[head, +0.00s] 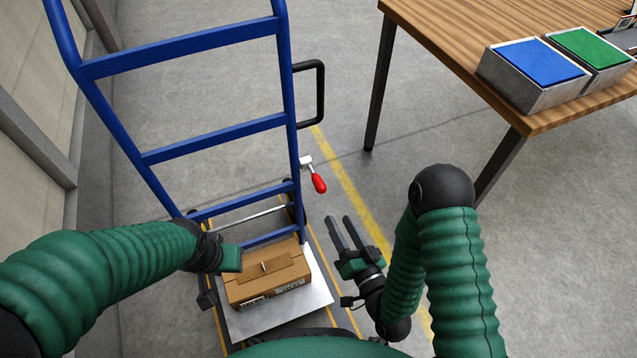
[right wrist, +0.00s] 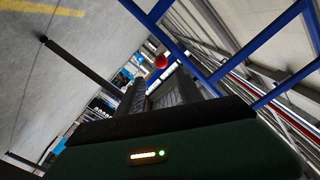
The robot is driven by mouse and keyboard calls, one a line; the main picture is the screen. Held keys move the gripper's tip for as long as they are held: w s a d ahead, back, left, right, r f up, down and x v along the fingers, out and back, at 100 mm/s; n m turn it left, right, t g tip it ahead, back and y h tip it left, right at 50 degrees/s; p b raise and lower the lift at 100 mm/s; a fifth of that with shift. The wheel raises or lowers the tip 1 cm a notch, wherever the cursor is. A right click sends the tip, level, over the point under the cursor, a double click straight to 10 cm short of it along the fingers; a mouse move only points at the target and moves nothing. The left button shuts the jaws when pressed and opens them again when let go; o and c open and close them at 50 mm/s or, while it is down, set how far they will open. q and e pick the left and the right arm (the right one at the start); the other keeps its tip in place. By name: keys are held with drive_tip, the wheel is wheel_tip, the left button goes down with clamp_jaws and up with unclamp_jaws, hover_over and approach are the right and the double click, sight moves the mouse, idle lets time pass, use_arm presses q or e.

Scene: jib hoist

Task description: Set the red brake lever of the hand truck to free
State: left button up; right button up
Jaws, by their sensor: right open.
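The blue hand truck (head: 215,134) stands upright on the left in the head view, with a black side handle (head: 321,95). Its red brake lever (head: 319,183) sticks out from the right side of the frame, low down, pointing down and right from a pale bracket. In the right wrist view the red lever end (right wrist: 161,62) shows just beyond the fingers. My right gripper (head: 346,231) is open and empty, below and right of the lever and apart from it. My left gripper (head: 231,259) is over the left part of the cardboard box; its fingers are not clear.
The cardboard box (head: 284,285) sits on the truck's metal toe plate (head: 312,304). A wooden table (head: 452,36) at the upper right carries a blue-topped bin (head: 538,62) and a green-topped bin (head: 592,46). A wall stands close on the left. Floor between truck and table is clear.

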sight(318, 182)
drive_tip(key=x, duration=1.3)
drive_tip(key=shift+w+a+r, duration=0.1)
drive_tip(key=shift+w+a, duration=0.15)
drive_tip(key=shift+w, duration=0.35)
clamp_jaws()
